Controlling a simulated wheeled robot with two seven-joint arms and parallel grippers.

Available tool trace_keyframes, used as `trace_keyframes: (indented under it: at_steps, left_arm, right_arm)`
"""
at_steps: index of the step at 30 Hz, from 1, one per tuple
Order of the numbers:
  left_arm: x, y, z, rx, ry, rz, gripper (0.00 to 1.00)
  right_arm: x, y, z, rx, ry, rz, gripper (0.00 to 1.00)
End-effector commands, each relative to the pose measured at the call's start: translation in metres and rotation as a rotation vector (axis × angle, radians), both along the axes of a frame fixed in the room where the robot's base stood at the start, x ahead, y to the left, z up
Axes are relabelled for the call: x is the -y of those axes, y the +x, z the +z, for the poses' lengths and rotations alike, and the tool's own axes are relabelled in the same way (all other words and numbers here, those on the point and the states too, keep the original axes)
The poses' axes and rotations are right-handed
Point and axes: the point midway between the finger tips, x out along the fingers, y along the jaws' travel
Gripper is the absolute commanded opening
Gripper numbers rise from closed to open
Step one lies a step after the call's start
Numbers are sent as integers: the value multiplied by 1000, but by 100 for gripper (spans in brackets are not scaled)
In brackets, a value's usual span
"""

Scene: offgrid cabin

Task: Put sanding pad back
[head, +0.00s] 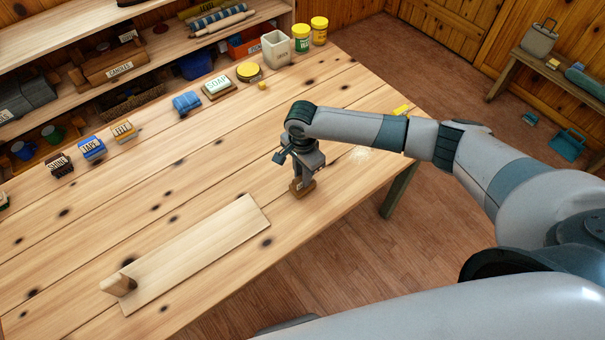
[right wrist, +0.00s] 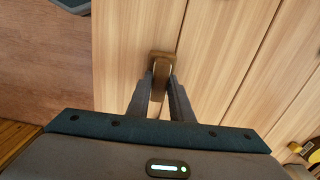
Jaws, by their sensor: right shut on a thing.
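My right gripper (head: 303,176) points down over the front right part of the wooden table (head: 340,100). It is shut on a small brown block (head: 301,190), seemingly the sanding pad, with a pale label on its side. The block is at or just above the tabletop; I cannot tell if it touches. In the right wrist view the block's brown end (right wrist: 161,57) shows between the two fingers (right wrist: 160,95). The fingers hide part of it. My left gripper is not in view.
Small labelled blocks (head: 92,147), a soap box (head: 217,86), a blue item (head: 187,102) and jars (head: 301,38) line the back, before a loaded shelf (head: 60,110). The table's middle is clear.

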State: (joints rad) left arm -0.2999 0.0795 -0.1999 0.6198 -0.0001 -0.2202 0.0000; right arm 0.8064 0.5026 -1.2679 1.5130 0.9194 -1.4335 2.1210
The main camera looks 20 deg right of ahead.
Motion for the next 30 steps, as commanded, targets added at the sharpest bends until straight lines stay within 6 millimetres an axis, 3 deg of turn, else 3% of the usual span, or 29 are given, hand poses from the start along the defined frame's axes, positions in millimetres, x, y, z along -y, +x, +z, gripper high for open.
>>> trace_keyframes:
  at_steps: [11, 12, 14, 25, 30]
  left_arm:
    - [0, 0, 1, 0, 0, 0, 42]
    - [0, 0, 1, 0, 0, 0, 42]
    - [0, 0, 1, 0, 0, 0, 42]
    - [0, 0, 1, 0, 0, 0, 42]
    - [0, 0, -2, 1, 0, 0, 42]
  right_arm:
    - [0, 0, -3, 1, 0, 0, 0]
    - [0, 0, -3, 1, 0, 0, 29]
    - [0, 0, -3, 1, 0, 0, 42]
    - [0, 0, -2, 0, 0, 0, 42]
    - [0, 0, 7, 1, 1, 1, 42]
